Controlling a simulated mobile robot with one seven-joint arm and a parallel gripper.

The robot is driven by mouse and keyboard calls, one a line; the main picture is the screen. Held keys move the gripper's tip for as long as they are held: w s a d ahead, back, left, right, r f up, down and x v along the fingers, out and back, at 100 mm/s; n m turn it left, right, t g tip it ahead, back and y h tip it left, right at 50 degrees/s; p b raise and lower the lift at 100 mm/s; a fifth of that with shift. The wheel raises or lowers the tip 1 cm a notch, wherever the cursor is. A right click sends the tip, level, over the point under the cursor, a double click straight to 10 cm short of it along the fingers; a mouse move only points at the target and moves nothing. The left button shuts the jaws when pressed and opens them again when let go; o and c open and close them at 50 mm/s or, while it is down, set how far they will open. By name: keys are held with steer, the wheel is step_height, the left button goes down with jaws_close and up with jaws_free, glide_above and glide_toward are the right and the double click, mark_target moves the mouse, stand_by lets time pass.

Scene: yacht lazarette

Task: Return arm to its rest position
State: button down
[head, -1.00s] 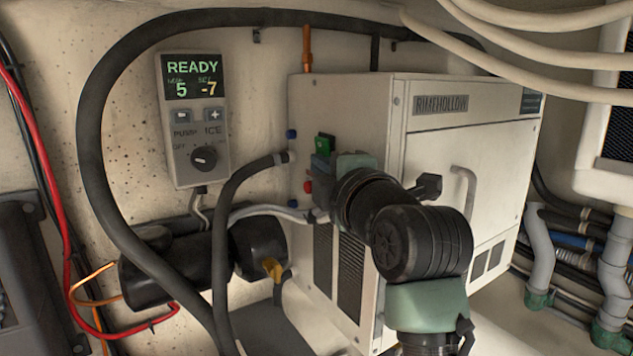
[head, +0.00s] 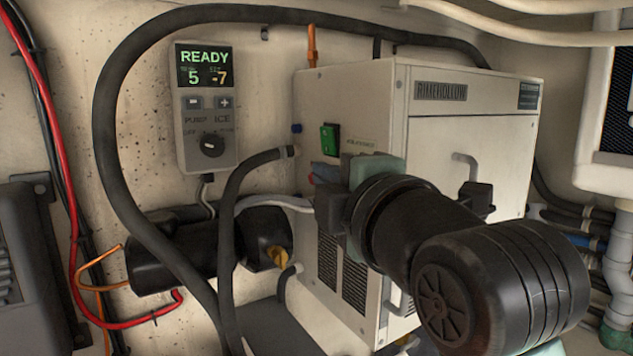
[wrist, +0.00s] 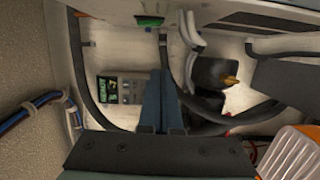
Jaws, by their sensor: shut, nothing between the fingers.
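My gripper (head: 326,174) is in front of the left side of the white ice maker box (head: 470,145) in the head view, partly hidden behind my wrist. Its bluish fingers lie together with nothing between them in the wrist view (wrist: 160,82). A green switch (head: 329,139) on the box shows just above and behind the fingers, apart from them in the picture. The wall control panel (head: 207,107) reads READY, 5 and -7. It also shows in the wrist view (wrist: 108,89), left of the fingers.
A thick black hose (head: 104,130) loops around the panel. A black pump (head: 180,262) with a yellow valve handle (head: 278,257) sits low at left centre. Red cable (head: 58,140) runs down the left. Pale hoses (head: 540,30) cross the top right. Grey pipes (head: 617,275) stand at right.

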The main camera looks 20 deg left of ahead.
steer(key=s+d+r+m+t+h, duration=0.5)
steer(key=s+d+m+t, duration=0.1)
steer(key=m, duration=0.6)
steer(key=s+d+r+m+t+h, duration=0.5)
steer(key=s+d+m+t+h, duration=0.1)
steer(key=m, duration=0.7)
steer(key=shift+s+d+t, duration=0.6)
steer(key=shift+s, duration=0.3)
